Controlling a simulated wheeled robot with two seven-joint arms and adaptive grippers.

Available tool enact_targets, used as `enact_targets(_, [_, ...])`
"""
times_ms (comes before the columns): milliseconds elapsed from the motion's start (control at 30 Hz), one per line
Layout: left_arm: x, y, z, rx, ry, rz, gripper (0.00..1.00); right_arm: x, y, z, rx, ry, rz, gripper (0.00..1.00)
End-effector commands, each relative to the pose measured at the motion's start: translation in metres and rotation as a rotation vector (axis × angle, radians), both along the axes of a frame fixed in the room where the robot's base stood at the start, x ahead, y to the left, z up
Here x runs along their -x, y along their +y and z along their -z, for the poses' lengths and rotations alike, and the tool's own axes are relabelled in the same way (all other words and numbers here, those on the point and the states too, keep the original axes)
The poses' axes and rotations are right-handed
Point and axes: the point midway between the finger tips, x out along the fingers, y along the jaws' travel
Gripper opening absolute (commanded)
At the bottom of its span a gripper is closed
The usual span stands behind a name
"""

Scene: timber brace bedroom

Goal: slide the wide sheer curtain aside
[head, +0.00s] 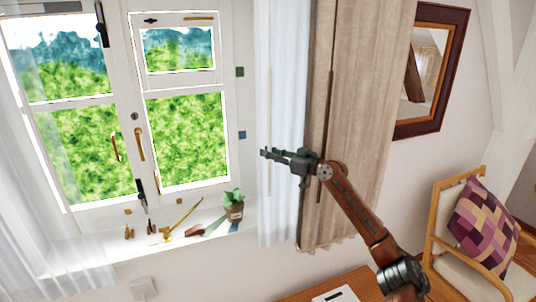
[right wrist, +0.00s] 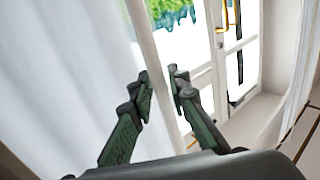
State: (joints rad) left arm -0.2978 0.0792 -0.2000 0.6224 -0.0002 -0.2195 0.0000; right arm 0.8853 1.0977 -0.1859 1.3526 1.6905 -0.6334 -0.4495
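One white sheer curtain (head: 50,200) hangs at the left of the window and spreads out over the sill at lower left. A second, narrower white sheer (head: 281,90) hangs straight at the window's right side, beside a beige curtain (head: 350,100). My right gripper (head: 264,154) is in front of the narrower sheer, fingers pointing left toward the window. In the right wrist view its fingertips (right wrist: 160,78) are apart, with no cloth clearly held between them. White sheer cloth (right wrist: 60,70) fills the left of that view. My left gripper is not in view.
The sill (head: 100,245) holds a potted plant (head: 234,211) and several small brass and dark items. A wooden table (head: 300,293) stands at the bottom. A chair with a patterned cushion (head: 484,220) is at right, below a framed mirror (head: 430,70).

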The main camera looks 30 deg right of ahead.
Motion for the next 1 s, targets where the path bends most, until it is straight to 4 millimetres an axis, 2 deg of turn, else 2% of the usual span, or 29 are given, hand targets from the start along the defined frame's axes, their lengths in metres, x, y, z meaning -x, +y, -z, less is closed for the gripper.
enact_targets(367, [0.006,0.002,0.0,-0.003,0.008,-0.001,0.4,0.006,-0.004,0.001,0.0,0.001,0.001,0.18])
enact_targets(467, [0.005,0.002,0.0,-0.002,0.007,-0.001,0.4,0.016,-0.01,0.002,0.0,0.002,0.002,0.18])
enact_targets(800, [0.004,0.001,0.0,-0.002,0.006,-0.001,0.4,0.075,-0.04,0.002,0.0,0.003,0.001,0.18])
enact_targets(1000, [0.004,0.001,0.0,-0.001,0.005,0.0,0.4,0.098,-0.051,0.002,0.0,0.002,0.0,0.18])
